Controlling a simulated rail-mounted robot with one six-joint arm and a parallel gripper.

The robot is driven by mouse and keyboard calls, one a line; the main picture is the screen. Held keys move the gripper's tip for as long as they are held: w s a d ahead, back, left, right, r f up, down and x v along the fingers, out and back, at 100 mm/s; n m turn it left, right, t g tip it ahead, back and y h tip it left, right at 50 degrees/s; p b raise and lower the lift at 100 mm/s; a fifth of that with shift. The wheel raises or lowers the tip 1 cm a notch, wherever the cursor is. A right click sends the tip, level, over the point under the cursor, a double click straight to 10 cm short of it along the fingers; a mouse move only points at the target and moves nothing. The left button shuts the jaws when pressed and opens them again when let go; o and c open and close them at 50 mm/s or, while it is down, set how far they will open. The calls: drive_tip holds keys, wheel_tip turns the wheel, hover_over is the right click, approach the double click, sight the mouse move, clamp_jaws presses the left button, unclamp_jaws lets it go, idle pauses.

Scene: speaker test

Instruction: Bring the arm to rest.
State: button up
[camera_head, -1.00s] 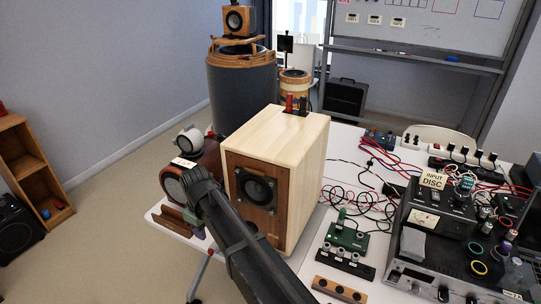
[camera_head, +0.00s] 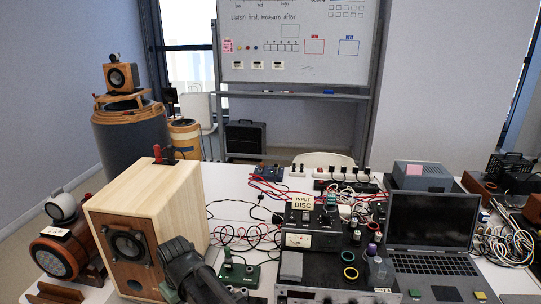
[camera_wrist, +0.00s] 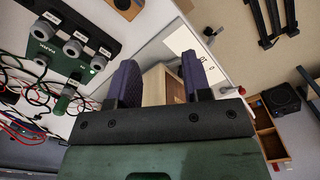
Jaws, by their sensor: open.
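My gripper (camera_wrist: 159,82) is open in the wrist view, with its two purple-grey fingers apart. A light wooden box (camera_wrist: 155,84), which looks like the speaker, shows between and beyond them. I cannot tell its distance from the fingers, and nothing is visibly gripped. In the head view my dark arm (camera_head: 188,268) reaches in at the bottom, in front of the lower right of the wooden speaker (camera_head: 150,205). The fingers cannot be made out there.
Left of the speaker lies a round brown wooden unit (camera_head: 60,256). To the right are a small green board (camera_head: 238,274), an amplifier with an INPUT DISC sign (camera_head: 303,203), loose cables and a laptop (camera_head: 430,220). The white table (camera_head: 225,180) has some bare room behind the speaker.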

drive_tip(key=d+r+m+p, duration=0.1)
drive_tip(key=d+m, duration=0.4)
drive_tip(key=d, duration=1.4)
drive_tip(key=s+d+r+m+p, duration=0.1)
drive_tip(key=d+m, duration=0.4)
drive_tip(key=d, duration=1.4)
drive_tip(key=shift+s+d+r, duration=0.3)
drive_tip(key=shift+d+r, duration=0.05)
